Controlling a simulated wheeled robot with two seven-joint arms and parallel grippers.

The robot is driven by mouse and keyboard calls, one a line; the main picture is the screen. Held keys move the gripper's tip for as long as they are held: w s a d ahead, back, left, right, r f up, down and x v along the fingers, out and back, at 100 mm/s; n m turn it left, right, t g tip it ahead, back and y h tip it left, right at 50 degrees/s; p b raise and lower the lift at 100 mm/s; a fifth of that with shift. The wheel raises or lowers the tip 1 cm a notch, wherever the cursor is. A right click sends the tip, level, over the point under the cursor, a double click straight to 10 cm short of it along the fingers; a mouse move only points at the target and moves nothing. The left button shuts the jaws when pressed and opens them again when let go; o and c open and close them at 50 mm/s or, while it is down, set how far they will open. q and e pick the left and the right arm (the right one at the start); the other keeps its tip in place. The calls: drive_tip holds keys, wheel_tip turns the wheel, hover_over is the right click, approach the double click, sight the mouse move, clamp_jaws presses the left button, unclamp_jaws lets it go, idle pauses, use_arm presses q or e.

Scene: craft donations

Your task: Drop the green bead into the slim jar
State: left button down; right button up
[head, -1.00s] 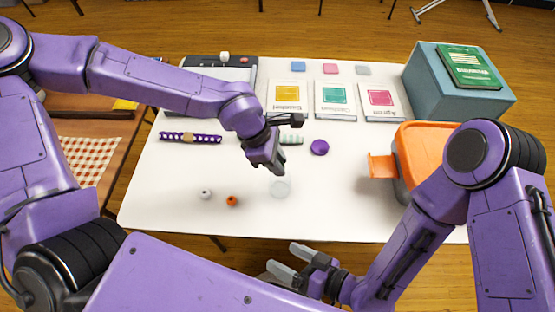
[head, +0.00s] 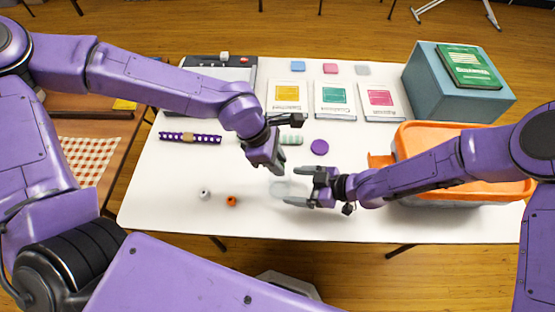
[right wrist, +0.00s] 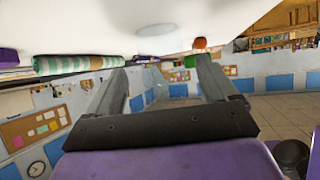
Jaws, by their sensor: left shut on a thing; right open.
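The slim jar (head: 279,188) is clear and hard to see. It stands on the white table just below my left gripper, and its faint outline shows between the fingers in the right wrist view (right wrist: 149,86). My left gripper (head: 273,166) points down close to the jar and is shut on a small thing. I take this to be the green bead, which the fingers hide; no green bead shows on the table. My right gripper (head: 296,186) is open and empty, pointing left at the jar with its fingertips beside it. I cannot tell whether they touch it.
A white bead (head: 205,194) and an orange bead (head: 231,201) lie left of the jar. An orange-lidded bin (head: 450,193) stands at right under my right arm.

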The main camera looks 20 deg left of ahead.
sight(283, 185)
drive_tip(key=shift+x, duration=2.35)
drive_tip(key=shift+c, duration=0.3)
drive_tip(key=c, duration=0.7)
use_arm(q)
drive_tip(key=shift+f, duration=0.3)
drive_tip(key=shift+f, duration=0.55)
drive_tip(key=shift+f, duration=0.2)
drive_tip(key=shift+f, duration=0.2)
